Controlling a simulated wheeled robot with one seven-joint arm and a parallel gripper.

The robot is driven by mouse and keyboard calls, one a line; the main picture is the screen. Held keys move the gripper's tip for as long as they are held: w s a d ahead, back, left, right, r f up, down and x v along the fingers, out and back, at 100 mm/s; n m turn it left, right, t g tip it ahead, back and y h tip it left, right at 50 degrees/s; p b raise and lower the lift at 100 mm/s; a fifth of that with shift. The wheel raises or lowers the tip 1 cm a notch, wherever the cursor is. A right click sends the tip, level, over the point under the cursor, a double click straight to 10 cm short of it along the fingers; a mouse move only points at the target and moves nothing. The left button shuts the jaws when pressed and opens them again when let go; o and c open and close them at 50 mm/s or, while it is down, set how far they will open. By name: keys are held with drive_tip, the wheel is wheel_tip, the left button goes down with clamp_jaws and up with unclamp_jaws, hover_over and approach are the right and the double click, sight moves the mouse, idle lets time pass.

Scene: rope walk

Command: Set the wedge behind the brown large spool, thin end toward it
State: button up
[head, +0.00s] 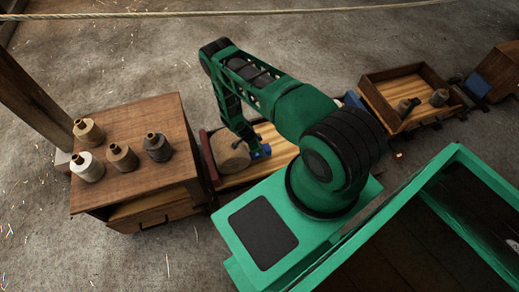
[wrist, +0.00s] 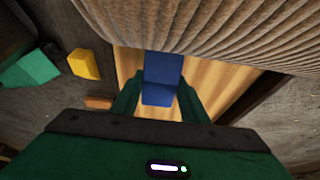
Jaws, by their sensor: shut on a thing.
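The brown large spool (head: 233,152) lies on the light wooden bed of a low cart in the head view. Its ribbed side (wrist: 235,30) fills the top right of the wrist view. The blue wedge (wrist: 163,68) is between the green fingers of my gripper (wrist: 157,92), which is shut on it. The wedge also shows as a small blue patch (head: 262,151) just right of the spool in the head view. In the wrist view its far end reaches the spool's edge; I cannot tell whether they touch. My arm hides part of the cart.
Another wooden cart (head: 395,90) with small dark items stands at the right. Yellow (wrist: 84,64) and teal (wrist: 32,68) blocks show at the wrist view's left. A rope (head: 250,13) crosses the top.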

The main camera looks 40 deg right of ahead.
drive_tip(key=shift+w+d+f, duration=0.15)
drive_tip(key=shift+w+f, duration=0.05)
drive_tip(key=shift+w, duration=0.25)
drive_tip(key=shift+w+d+f, duration=0.1)
drive_tip(key=shift+w+f, duration=0.1)
drive_tip(key=shift+w, duration=0.2)
drive_tip(key=shift+f, duration=0.3)
drive_tip(key=shift+f, duration=0.6)
drive_tip(key=o, duration=1.2)
drive_tip(key=shift+c, duration=0.2)
drive_tip(key=shift+r, duration=0.1)
